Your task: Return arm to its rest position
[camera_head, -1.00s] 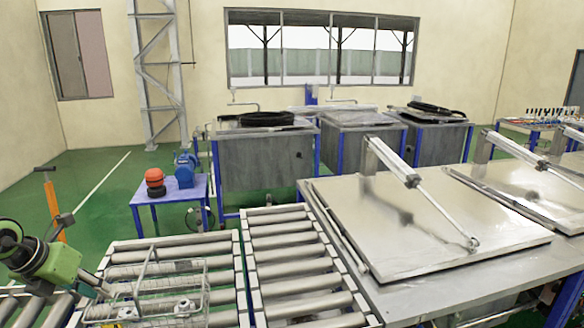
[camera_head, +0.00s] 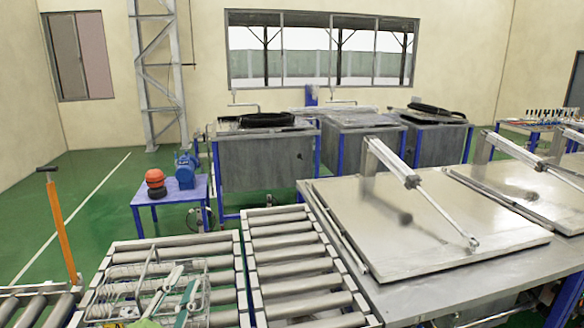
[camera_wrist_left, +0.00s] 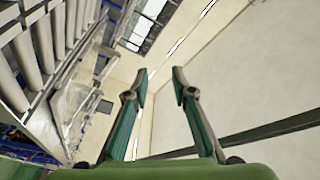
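My left gripper (camera_head: 185,276) shows at the bottom left of the head view, its green and grey fingers pointing up in front of the wire basket. In the left wrist view its two fingers (camera_wrist_left: 162,76) are apart with nothing between them, so it is open and empty. The wire basket (camera_head: 120,270) sits on the roller conveyor (camera_head: 222,262); the gripper hides part of it. I cannot tell whether the fingers touch the basket. My right gripper is in neither view.
A metal table with a flat, closed-looking lid (camera_head: 440,225) and a pneumatic cylinder (camera_head: 393,163) stands at the right. An orange post (camera_head: 62,230) stands at the left. A blue table (camera_head: 170,197) holds an orange item and a blue motor. Green floor (camera_head: 110,195) is open behind the conveyor.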

